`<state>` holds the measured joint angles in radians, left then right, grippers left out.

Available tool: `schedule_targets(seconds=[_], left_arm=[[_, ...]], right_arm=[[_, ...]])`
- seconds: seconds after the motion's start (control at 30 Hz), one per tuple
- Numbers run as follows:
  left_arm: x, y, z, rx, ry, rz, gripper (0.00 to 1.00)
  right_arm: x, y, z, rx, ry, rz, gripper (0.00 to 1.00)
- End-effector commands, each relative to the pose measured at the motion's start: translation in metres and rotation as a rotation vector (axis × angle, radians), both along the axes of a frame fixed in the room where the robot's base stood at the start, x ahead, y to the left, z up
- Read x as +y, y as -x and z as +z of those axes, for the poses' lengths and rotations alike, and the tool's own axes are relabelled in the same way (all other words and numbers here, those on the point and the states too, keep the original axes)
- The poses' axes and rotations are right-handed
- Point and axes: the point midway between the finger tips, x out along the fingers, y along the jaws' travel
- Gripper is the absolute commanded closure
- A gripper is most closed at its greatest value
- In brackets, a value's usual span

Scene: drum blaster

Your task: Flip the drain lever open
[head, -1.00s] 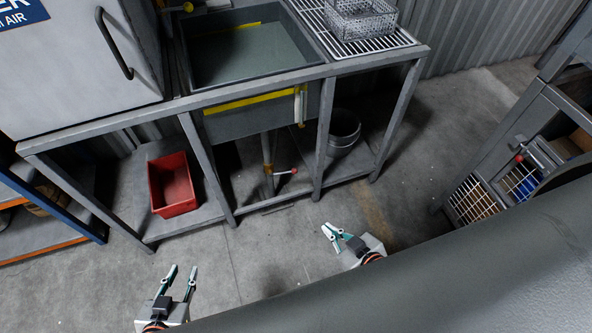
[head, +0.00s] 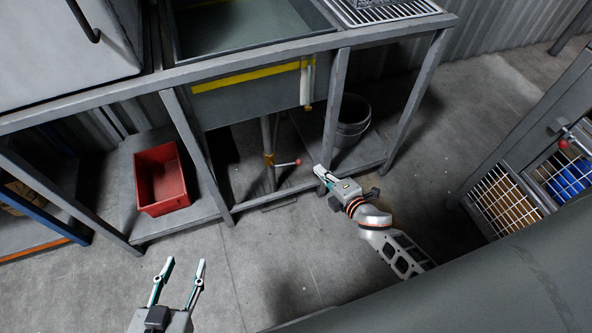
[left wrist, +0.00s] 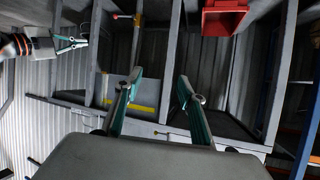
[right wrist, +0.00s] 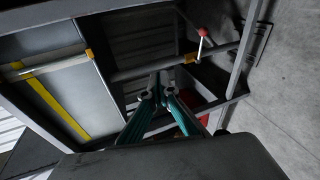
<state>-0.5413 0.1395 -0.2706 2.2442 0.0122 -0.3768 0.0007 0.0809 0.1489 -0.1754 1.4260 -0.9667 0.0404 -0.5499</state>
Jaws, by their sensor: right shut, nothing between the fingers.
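The drain lever (head: 288,163) is a thin pale handle with a red knob on a yellow valve. It sits on the vertical drain pipe under the sink basin and sticks out sideways from the pipe. In the right wrist view the lever (right wrist: 199,44) shows beyond and to the right of the fingertips. My right gripper (head: 320,172) is shut and empty, to the right of the red knob and apart from it. The right wrist view shows its fingertips together (right wrist: 161,86). My left gripper (head: 186,264) is open and empty over the floor in front of the bench.
Bench legs (head: 335,110) frame the space under the basin (head: 240,98). A red bin (head: 163,180) stands on the lower shelf at the left. A dark bucket (head: 352,122) stands behind the right leg. The floor in front is clear. A rack (head: 535,150) stands at right.

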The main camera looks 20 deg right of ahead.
Motion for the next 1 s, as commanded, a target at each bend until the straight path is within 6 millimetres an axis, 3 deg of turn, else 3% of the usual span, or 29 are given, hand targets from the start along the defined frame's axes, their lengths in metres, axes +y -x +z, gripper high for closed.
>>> schedule_targets(seconds=[0.03, 0.1, 0.3, 0.4, 0.53, 1.0], left_arm=[[-0.003, 0.009, -0.026, 0.036, 0.01, -0.001, 0.6], [-0.006, 0.011, -0.034, 0.044, 0.023, -0.002, 0.6], [-0.013, 0.015, -0.049, 0.066, 0.056, -0.002, 0.6], [-0.014, 0.014, -0.051, 0.068, 0.066, -0.001, 0.6], [-0.015, 0.013, -0.05, 0.064, 0.074, 0.0, 0.6], [-0.016, 0.011, -0.046, 0.057, 0.079, 0.001, 0.6]], right_arm=[[-0.001, -0.006, -0.049, 0.017, 0.111, 0.057, 1.0], [-0.001, -0.023, -0.082, 0.005, 0.273, 0.15, 1.0], [-0.001, -0.054, -0.166, -0.006, 0.644, 0.404, 1.0], [-0.002, -0.062, -0.192, -0.009, 0.76, 0.497, 1.0], [-0.003, -0.07, -0.206, -0.015, 0.845, 0.564, 1.0], [-0.003, -0.077, -0.205, -0.024, 0.869, 0.579, 1.0]])
